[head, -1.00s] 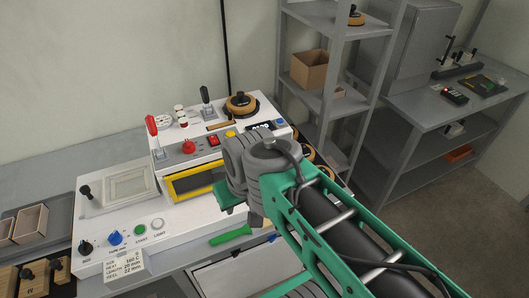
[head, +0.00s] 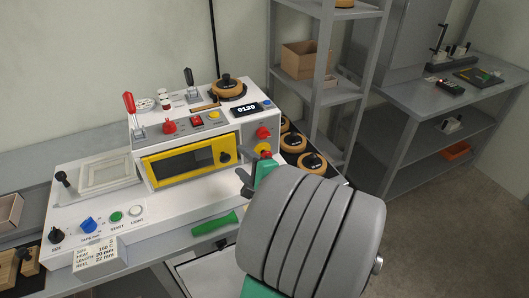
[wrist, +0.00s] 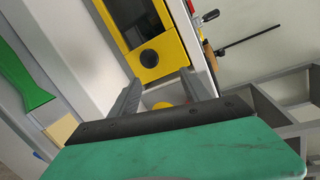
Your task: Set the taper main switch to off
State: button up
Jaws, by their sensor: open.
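The taper is the white machine (head: 75,200) with a raised rear housing and a yellow-framed window (head: 190,161). I cannot read which is the main switch. My gripper (head: 243,181) is open and empty in front of the housing's right end, partly hidden by my arm. In the wrist view its fingers (wrist: 158,84) point at the housing, below the black knob (wrist: 149,58); a yellow round part shows between them.
A red-handled lever (head: 129,103) and a black-handled lever (head: 189,78) stand up from the housing. A green-handled tool (head: 214,223) lies at the front. Tape rolls (head: 313,162) sit right of the machine, beside a grey shelf rack (head: 325,75).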

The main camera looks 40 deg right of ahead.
aim_at(265, 137)
jog(key=s+d+r+m+h, duration=0.1)
jog(key=s+d+m+h, duration=0.35)
jog(key=d+m, duration=0.25)
jog(key=shift+t+h, duration=0.35)
jog(key=shift+t, duration=0.05)
jog(key=x, duration=0.7)
jog(key=shift+w+d+r+p, duration=0.2)
jog(key=shift+w+r+p, duration=0.05)
jog(key=shift+w+p, duration=0.15)
jog(key=shift+s, duration=0.1)
jog(key=shift+c, duration=0.2)
grip_shut()
